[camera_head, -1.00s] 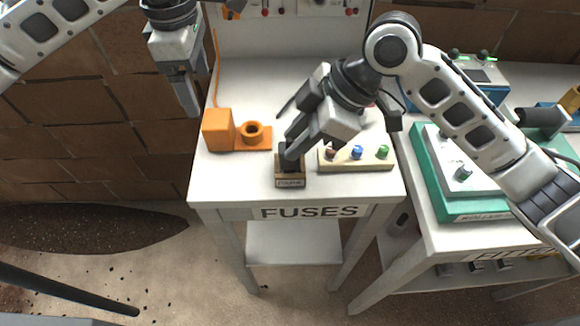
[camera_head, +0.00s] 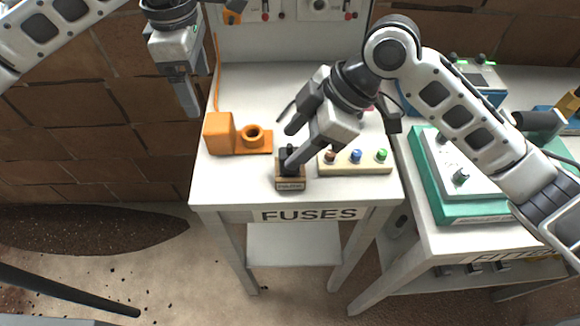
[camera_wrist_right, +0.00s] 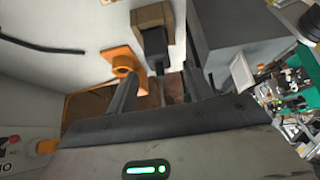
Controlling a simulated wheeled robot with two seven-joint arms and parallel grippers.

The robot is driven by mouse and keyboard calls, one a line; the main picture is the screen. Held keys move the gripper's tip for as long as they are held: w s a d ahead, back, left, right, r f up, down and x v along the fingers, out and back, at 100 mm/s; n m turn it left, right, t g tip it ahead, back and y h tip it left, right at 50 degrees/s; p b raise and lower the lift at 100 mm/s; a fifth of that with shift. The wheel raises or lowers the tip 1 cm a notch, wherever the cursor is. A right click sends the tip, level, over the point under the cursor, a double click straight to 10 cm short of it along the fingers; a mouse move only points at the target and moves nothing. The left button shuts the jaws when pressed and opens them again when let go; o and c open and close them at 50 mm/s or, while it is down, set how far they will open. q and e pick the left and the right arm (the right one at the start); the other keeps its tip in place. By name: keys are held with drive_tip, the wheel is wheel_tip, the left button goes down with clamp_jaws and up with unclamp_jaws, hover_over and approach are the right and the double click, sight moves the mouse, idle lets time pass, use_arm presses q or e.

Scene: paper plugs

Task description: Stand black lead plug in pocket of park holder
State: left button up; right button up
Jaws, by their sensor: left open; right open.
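The black lead plug (camera_head: 288,161) stands upright in the pocket of the small wooden park holder (camera_head: 291,184), near the front edge of the fuses table. In the right wrist view the black plug (camera_wrist_right: 155,42) sits in the wooden holder (camera_wrist_right: 151,15). My right gripper (camera_head: 292,144) is open, its fingers spread on either side of the plug's top; the wrist view shows space between the fingers and the plug. My left gripper (camera_head: 188,98) hangs open and empty beyond the table's left edge.
An orange block with a ring socket (camera_head: 253,135) stands left of the holder. A cream strip with coloured plugs (camera_head: 356,162) lies close on the right, beside my right gripper. A teal-based device (camera_head: 470,205) is on the right-hand table. The table's back middle is clear.

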drive_tip(key=shift+r+p, duration=0.75)
drive_tip(key=shift+r, duration=2.3)
